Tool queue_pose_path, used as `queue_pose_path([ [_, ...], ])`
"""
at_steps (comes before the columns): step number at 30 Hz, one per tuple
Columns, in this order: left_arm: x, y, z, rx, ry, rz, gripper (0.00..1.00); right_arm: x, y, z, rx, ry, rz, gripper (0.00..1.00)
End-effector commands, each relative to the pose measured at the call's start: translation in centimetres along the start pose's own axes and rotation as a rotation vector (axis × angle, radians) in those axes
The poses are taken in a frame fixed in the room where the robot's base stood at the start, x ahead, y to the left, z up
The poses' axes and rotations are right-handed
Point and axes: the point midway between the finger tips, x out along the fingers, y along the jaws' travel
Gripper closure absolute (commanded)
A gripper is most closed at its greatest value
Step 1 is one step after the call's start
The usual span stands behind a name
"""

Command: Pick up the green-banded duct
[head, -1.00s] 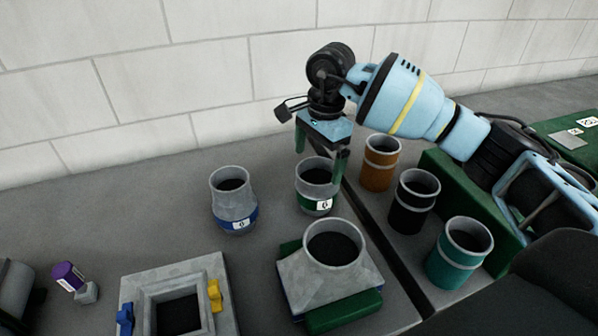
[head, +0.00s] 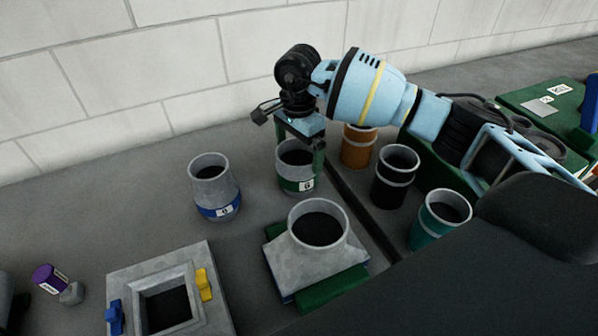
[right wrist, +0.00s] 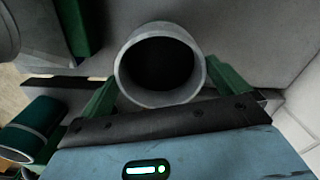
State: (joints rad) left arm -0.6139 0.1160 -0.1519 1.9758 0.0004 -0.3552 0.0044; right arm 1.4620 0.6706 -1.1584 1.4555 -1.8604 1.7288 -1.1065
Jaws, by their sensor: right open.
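The green-banded duct (head: 297,166) is a short grey open cylinder with a green band and a white label, standing upright on the grey bench. My right gripper (head: 300,158) is above it, pointing down, with its green fingers open on either side of the duct. In the right wrist view the duct's round rim (right wrist: 160,65) lies between the two spread fingers, with its dark inside showing. The right gripper (right wrist: 155,90) is not closed on it. My left gripper is out of view.
A blue-banded duct (head: 214,186) stands close on the left. An orange can (head: 357,148), a black can (head: 395,178) and a teal can (head: 440,219) stand on the right. A round-to-square fitting (head: 318,248) is in front. A square frame (head: 130,283) is front left.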

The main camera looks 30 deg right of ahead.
Motion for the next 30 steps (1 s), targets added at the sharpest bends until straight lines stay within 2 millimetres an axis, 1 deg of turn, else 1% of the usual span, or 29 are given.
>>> queue_pose_path([
  [1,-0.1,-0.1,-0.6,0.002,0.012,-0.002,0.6,0.4,0.1,0.0,0.001,0.0,-0.002,0.0],
  [2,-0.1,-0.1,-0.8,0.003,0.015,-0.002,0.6,0.9,0.1,0.0,0.001,0.0,-0.002,0.0],
  [7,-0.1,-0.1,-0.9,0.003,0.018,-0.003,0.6,2.9,0.1,0.0,0.002,-0.001,-0.001,0.0],
  [10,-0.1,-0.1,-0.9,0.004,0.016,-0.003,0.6,3.3,0.0,0.0,0.001,-0.001,-0.002,0.0],
  [16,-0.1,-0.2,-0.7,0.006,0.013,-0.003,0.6,3.4,0.0,0.1,0.0,-0.001,-0.002,0.0],
  [25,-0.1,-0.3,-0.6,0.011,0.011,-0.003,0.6,3.3,0.0,0.1,0.0,-0.001,-0.002,0.39],
  [26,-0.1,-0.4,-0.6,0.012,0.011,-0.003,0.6,3.3,0.0,0.1,0.0,-0.001,-0.003,0.41],
  [30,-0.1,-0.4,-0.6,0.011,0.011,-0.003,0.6,3.2,0.0,0.1,0.0,-0.001,-0.004,0.41],
])
